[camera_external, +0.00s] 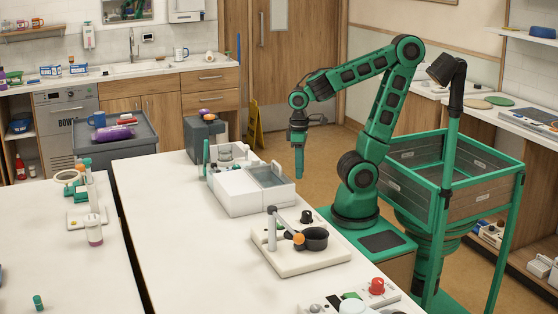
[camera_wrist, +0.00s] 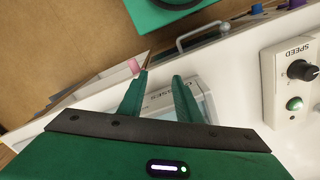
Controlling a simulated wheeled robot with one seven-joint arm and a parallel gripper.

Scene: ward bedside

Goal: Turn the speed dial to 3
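The speed dial (camera_wrist: 304,70) is a black round knob with a pale pointer mark, on a white panel (camera_wrist: 283,85) lettered SPEED at the right edge of the wrist view. The scale numbers are too small to read. A green button (camera_wrist: 294,104) sits on the same panel. My gripper (camera_wrist: 159,77) has its two green fingers apart with nothing held between them, well left of the dial. In the external view my gripper (camera_external: 299,176) points down, above and beside the white table. I cannot tell surely which device there carries the dial.
A unit with a red knob (camera_external: 377,286) is at the front edge. The table's left part (camera_external: 190,240) is clear.

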